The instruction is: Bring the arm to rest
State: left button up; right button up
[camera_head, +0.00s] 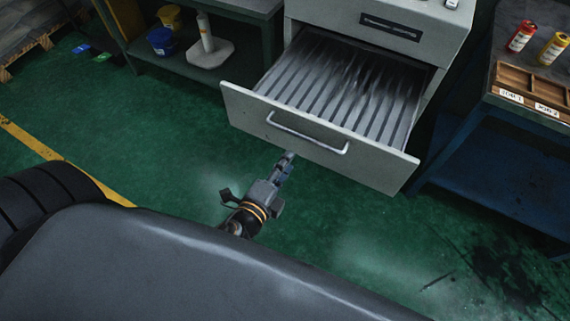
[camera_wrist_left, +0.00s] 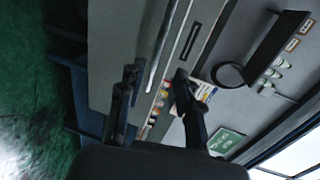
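My left gripper (camera_head: 288,157) is in front of the grey cabinet's pulled-out drawer (camera_head: 385,165). In the head view its tip shows just below the drawer's bar handle (camera_head: 305,137) and appears apart from it. In the left wrist view the two fingers of the left gripper (camera_wrist_left: 157,80) stand apart with nothing held between them. The drawer is open, and its ribbed inside looks empty. My right gripper is not in view.
A workbench at the right carries a red can (camera_head: 521,37), a yellow can (camera_head: 554,48) and a labelled wooden tray (camera_head: 530,87). A shelf at the left holds a blue bucket (camera_head: 162,41). Green floor (camera_head: 140,130) is clear left of the drawer.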

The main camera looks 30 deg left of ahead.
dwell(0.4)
pick_arm(q)
jog(key=s+a+f+n+g, duration=0.1)
jog(key=s+f+n+g, duration=0.15)
jog(key=f, duration=0.75)
jog(key=s+f+n+g, duration=0.2)
jog(key=s+f, duration=0.2)
jog(key=f, duration=0.6)
jog(key=s+a+f+n+g, duration=0.1)
jog(key=s+f+n+g, duration=0.2)
jog(key=f, duration=0.7)
jog(key=s+a+f+n+g, duration=0.2)
jog(key=s+f+n+g, duration=0.1)
jog(key=s+f, duration=0.5)
jog(key=s+a+f+n+g, duration=0.2)
jog(key=s+f+n+g, duration=0.2)
jog(key=s+f, duration=0.4)
jog(key=s+n, duration=0.1)
jog(key=s, duration=0.5)
jog(key=shift+s+y, duration=0.2)
jog(key=shift+y, duration=0.1)
jog(key=shift+a+n, duration=0.1)
jog(key=shift+n, duration=0.15)
